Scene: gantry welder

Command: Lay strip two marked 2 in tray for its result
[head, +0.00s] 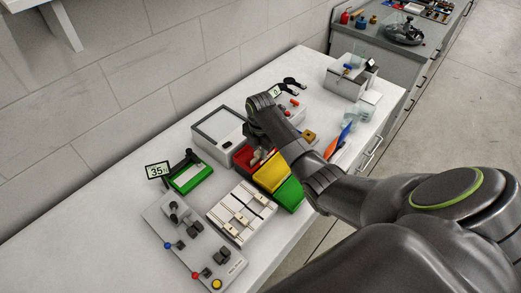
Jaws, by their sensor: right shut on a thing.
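My right gripper (258,158) points down over the red tray (241,156), beneath my arm. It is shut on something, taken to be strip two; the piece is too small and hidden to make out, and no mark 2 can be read. A yellow tray (271,172) and a green tray (290,196) stand in a row with the red one, running toward the front edge. A white rack (226,212) with small tan and dark pieces lies left of the trays. My left gripper is not in view.
A grey panel with knobs and buttons (190,245) lies at the front left. A green device (190,178) stands beside a display reading 35 (157,170). A white box (215,133) stands behind the trays. A white machine (350,77) stands at the far right end.

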